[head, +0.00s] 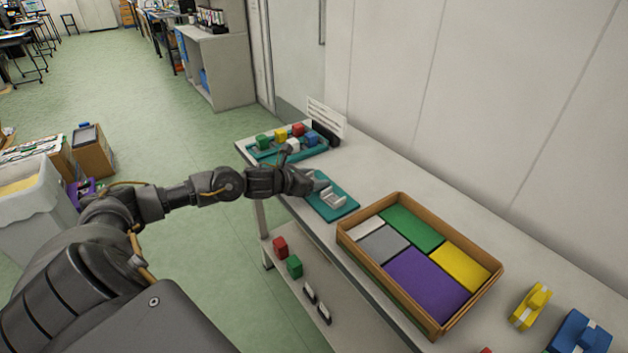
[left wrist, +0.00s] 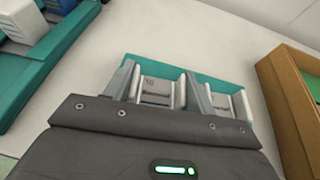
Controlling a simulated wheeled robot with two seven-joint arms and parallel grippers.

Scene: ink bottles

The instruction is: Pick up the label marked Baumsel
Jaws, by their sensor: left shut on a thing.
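A small teal tray (head: 345,209) lies on the white table with pale label pieces (head: 334,199) on it. My left gripper (head: 318,187) is over the tray's left part. In the left wrist view, the left gripper (left wrist: 163,92) is shut on a white label (left wrist: 158,89), one finger on each side of it. The label carries a small dark mark that I cannot read as a name. A second white label (left wrist: 240,104) sits just right of the right finger, over the teal tray (left wrist: 215,78). My right gripper is not in view.
A teal rack (head: 262,158) with coloured bottles stands behind, next to a dark holder with white cards (head: 326,115). A wooden box (head: 345,240) with coloured compartments is close on the right. Yellow and blue objects lie farther right. Bare tabletop and a wall lie behind the tray.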

